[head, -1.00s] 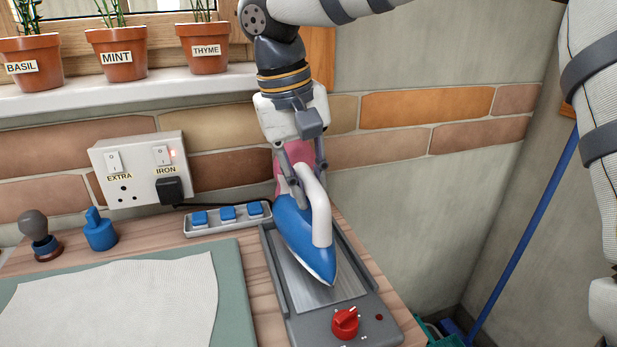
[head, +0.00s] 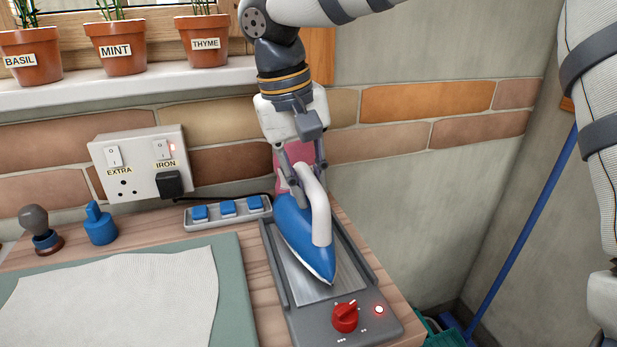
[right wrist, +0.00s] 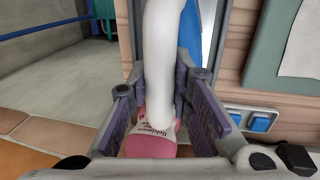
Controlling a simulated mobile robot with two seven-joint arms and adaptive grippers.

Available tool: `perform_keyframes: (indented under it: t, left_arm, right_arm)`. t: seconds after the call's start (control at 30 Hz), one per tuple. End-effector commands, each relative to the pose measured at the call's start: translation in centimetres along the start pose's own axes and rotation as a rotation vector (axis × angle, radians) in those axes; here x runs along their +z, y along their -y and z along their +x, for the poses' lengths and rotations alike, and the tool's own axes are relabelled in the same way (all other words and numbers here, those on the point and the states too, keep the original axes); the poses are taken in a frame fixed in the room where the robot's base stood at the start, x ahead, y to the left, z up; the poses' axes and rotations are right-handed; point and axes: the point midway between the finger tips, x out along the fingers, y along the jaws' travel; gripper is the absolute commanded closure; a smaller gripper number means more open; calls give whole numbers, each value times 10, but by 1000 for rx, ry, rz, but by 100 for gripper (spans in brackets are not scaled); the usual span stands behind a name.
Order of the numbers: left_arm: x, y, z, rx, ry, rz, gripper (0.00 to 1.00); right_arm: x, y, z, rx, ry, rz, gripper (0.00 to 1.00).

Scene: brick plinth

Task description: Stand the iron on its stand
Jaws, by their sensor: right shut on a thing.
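The iron (head: 300,232) has a blue body and a white handle (head: 320,215). It is over the metal plate of the grey stand (head: 364,297), nose toward the front; I cannot tell whether its sole touches the plate. My right gripper (head: 303,178) is shut on the rear of the handle. In the right wrist view the white handle (right wrist: 166,60) runs between its pads. The stand has a red knob (head: 345,317) and a lit red lamp (head: 379,310). My left gripper is not in view.
A pink bottle (head: 289,160) stands behind the gripper. A strip with blue switches (head: 228,211) lies left of the stand. The wall socket (head: 138,165) has a black plug under IRON. A green mat (head: 234,290) with pale cloth lies at left. A wall rises behind.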

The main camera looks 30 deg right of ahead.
Motion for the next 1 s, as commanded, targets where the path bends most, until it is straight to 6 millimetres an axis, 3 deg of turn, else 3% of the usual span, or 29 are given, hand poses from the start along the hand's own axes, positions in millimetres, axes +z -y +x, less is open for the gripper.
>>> perform_keyframes:
  t: [1.0]
  left_arm:
    - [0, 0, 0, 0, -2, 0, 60]
  right_arm:
    - [0, 2, 12, -1, -4, 1, 100]
